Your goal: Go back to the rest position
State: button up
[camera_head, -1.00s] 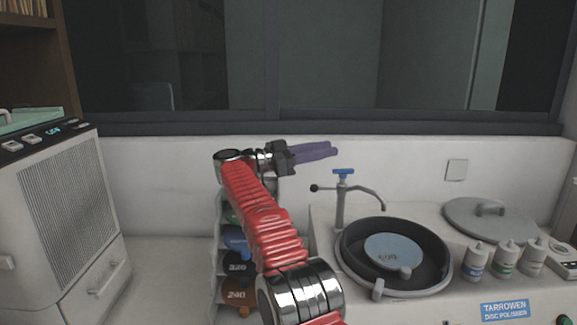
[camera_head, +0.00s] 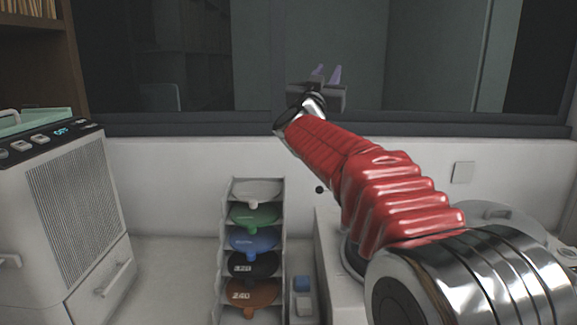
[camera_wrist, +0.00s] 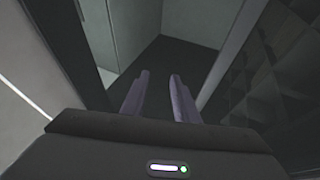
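My gripper (camera_head: 326,75) is raised in front of the dark window, at the end of my red-sleeved arm, with its purple fingers pointing up. In the wrist view the two fingers (camera_wrist: 158,98) stand apart with nothing between them. The gripper is open and empty, and touches nothing that I can see. My arm crosses the right half of the head view and hides most of the polisher.
A rack (camera_head: 224,290) of coloured discs stands at the middle front. A white machine (camera_head: 75,215) with a display is at left. The polisher's casing (camera_head: 335,265) and part of its lid (camera_head: 490,212) show around my arm. The window frame (camera_head: 200,123) runs behind.

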jog(key=s+a+f+n+g+y, duration=0.2)
jog(key=s+f+n+g+y, duration=0.45)
jog(key=s+f+y, duration=0.75)
jog(key=s+d+f+m+g+h, duration=0.1)
jog(key=s+d+f+g+h, duration=0.2)
jog(key=s+f, duration=1.1)
jog(key=s+d+f+m+g+h, duration=0.1)
jog(key=s+d+f+g+h, duration=0.2)
jog(key=s+f, duration=1.2)
jog(key=s+d+g, duration=0.2)
jog(key=s+g, duration=0.1)
jog(key=s, duration=0.2)
